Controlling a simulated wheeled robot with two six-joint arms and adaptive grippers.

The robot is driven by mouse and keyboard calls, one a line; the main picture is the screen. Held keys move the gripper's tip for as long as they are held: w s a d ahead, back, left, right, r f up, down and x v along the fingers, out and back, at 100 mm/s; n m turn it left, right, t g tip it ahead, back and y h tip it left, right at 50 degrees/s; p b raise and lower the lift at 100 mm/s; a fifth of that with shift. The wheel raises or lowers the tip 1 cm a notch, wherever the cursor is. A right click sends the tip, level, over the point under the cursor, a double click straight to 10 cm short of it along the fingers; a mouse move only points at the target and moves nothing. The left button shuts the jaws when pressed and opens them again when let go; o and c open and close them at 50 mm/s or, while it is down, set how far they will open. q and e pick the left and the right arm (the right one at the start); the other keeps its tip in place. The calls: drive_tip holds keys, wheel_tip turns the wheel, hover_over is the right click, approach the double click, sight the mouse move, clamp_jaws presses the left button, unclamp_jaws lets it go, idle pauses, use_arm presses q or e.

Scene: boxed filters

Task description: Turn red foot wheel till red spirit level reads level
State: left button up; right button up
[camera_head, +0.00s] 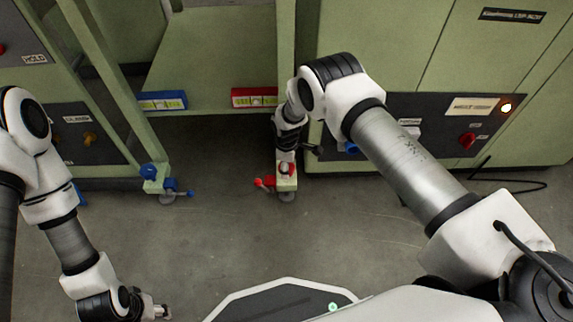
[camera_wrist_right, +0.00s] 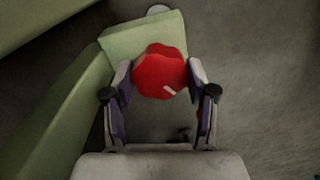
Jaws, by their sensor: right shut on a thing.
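The red spirit level (camera_head: 254,97) sits on the green cross rail of the machine frame; its bubble is too small to read. The red foot wheel (camera_wrist_right: 160,72) is a lobed knob with a pale mark, at the foot of the green leg. In the right wrist view it sits between the two fingers of my right gripper (camera_wrist_right: 160,85), which is shut on it. In the head view my right gripper (camera_head: 285,168) reaches down to the foot and hides most of the wheel. My left gripper (camera_head: 160,311) is at the bottom left, away from everything; its finger gap is too small to judge.
A blue spirit level (camera_head: 162,101) sits left on the same rail, above a blue foot wheel (camera_head: 150,171) and blue lever. A red lever (camera_head: 264,183) sticks out beside the red foot. Green cabinets stand both sides. The floor (camera_head: 225,230) in front is clear.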

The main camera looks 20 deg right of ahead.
idle(0.5)
drive_tip(key=o, duration=1.2)
drive_tip(key=shift+f, duration=0.1)
drive_tip(key=shift+c, duration=0.2)
wheel_tip(320, 180, up, 12)
